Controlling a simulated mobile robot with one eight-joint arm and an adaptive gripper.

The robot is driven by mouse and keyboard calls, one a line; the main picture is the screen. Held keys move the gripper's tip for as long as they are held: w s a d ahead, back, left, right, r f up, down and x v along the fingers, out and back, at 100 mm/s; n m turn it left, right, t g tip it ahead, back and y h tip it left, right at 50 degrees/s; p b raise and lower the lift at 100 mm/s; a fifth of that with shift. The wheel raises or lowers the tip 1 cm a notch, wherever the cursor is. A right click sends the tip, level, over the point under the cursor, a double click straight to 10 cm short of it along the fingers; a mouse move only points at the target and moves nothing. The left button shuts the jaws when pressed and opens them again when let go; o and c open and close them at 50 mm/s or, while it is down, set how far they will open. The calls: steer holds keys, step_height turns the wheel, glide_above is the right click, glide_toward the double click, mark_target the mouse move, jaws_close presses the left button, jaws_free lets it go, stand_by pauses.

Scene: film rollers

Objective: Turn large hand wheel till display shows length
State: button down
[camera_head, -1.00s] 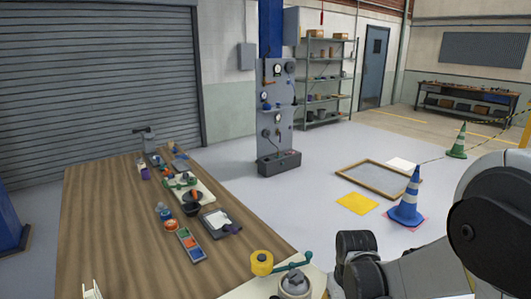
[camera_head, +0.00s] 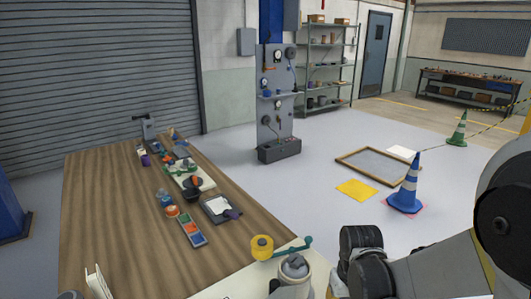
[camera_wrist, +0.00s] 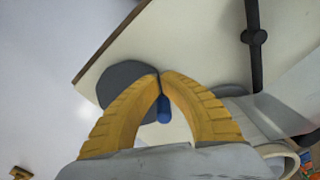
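In the wrist view, my gripper (camera_wrist: 160,74) has yellow ribbed fingers whose tips meet in an arch. A dark grey disc (camera_wrist: 117,84) lies behind the tips, on a pale board. A short blue cylinder (camera_wrist: 164,110) shows between the fingers, below the tips; I cannot tell whether the fingers touch it. I cannot tell whether the disc is the large hand wheel. In the head view, a yellow roller (camera_head: 262,247) with a green arm and a grey rounded part (camera_head: 295,268) are at the table's near end. No length display can be made out.
A long wooden table (camera_head: 105,215) carries several small tools and trays. A grey gauge panel (camera_head: 277,115) stands beyond it.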

steer(key=shift+s+d+r, duration=0.15)
steer(key=shift+s, duration=0.9)
steer(key=shift+c, duration=2.1)
jaws_free()
step_height(320, 180, up, 7)
steer(key=p, duration=0.5)
steer(key=shift+p, duration=0.3)
steer(key=shift+r, duration=0.1)
